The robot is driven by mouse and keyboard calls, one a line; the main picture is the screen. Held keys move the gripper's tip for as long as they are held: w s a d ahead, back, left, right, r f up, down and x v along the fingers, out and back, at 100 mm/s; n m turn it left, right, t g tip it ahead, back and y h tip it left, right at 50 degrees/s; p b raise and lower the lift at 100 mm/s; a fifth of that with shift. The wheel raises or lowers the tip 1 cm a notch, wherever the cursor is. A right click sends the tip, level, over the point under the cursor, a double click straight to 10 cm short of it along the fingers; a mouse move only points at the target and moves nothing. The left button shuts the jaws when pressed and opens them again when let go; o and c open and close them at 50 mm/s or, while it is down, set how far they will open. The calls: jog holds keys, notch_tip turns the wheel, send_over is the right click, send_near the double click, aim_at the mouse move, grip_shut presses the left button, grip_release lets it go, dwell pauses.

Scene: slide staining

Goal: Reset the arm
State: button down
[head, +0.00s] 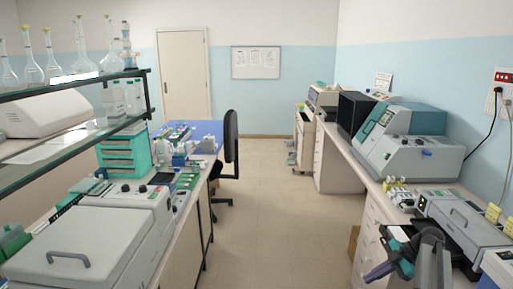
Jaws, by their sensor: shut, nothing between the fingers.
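My arm shows at the lower right of the head view, in front of the right-hand bench. My gripper (376,272) appears as a narrow dark, purplish shape pointing down and left, beside the bench's front edge. It is shut and empty. It is small here, so the fingertips show little detail. My arm hides part of the bench top and drawers behind it.
The right bench carries a grey lidded instrument (465,222), small yellow-capped bottles (398,190) and a larger grey-green machine (405,145). The left bench holds a white lidded machine (85,245). A black chair (231,145) stands beyond. The central floor (270,220) is clear.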

jog(key=s+a+f+m+g+b, duration=0.1)
jog(key=s+a+f+g+b, duration=0.15)
jog(key=s+a+f, duration=0.7)
jog(key=s+a+f+g+b, duration=0.1)
jog(key=s+a+f+g, duration=0.15)
jog(key=a+f, duration=1.45)
jog(key=s+a+f+m+g+h+b, duration=0.1)
jog(key=s+a+f+m+g+h, duration=0.1)
jog(key=s+a+f, duration=0.3)
jog(key=s+a+f+m+g+h+b, duration=0.1)
jog(key=s+a+f+g, duration=0.1)
jog(key=s+f, duration=0.5)
jog(key=s+d+f+m+h, duration=0.2)
jog(key=s+m, duration=0.3)
jog(key=m, duration=0.2)
jog(key=s+d+f+m+h+b, duration=0.1)
jog(key=s+f+m+h, duration=0.1)
jog(key=s+m, duration=0.3)
jog(key=shift+s+d+f+m+t, duration=0.15)
jog(key=shift+s+d+m+t, duration=0.25)
jog(key=shift+m, duration=0.9)
